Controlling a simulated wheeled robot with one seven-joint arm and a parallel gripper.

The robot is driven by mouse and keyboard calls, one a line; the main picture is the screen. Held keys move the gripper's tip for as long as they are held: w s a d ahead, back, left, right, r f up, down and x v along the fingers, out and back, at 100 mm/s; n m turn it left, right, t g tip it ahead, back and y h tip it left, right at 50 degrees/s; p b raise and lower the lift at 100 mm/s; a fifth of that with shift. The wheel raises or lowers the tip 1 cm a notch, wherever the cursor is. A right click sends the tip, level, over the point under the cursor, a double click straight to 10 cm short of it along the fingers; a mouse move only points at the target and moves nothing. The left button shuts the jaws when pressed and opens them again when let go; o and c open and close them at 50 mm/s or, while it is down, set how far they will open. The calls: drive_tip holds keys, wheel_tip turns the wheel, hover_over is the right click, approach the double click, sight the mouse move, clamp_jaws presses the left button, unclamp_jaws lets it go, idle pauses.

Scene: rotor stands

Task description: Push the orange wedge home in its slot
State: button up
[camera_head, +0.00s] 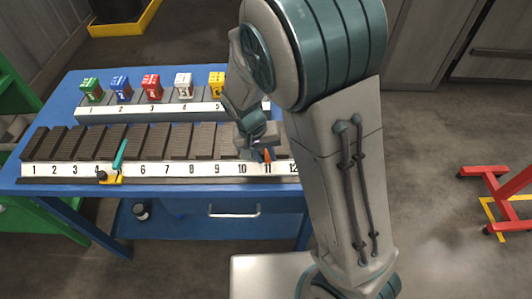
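The small orange wedge (267,155) shows at the front of the dark ribbed rack (180,145), just above the label 11. Only part of it is visible, and I cannot tell how deep it sits in its slot. My gripper (257,150) is right over it, at the slots around 10 and 11. My arm hides much of the gripper and the rack's right end. The fingers are too small and covered to tell whether they are open or touching the wedge.
The rack lies on a blue table (60,185). A teal lever (120,154) on a yellow base (112,178) stands near label 4. Green, blue, red (151,85), white and yellow blocks stand on the rear rack. A red stand (495,185) is on the floor at right.

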drive_tip(key=shift+f, duration=0.15)
drive_tip(key=shift+c, duration=0.3)
clamp_jaws()
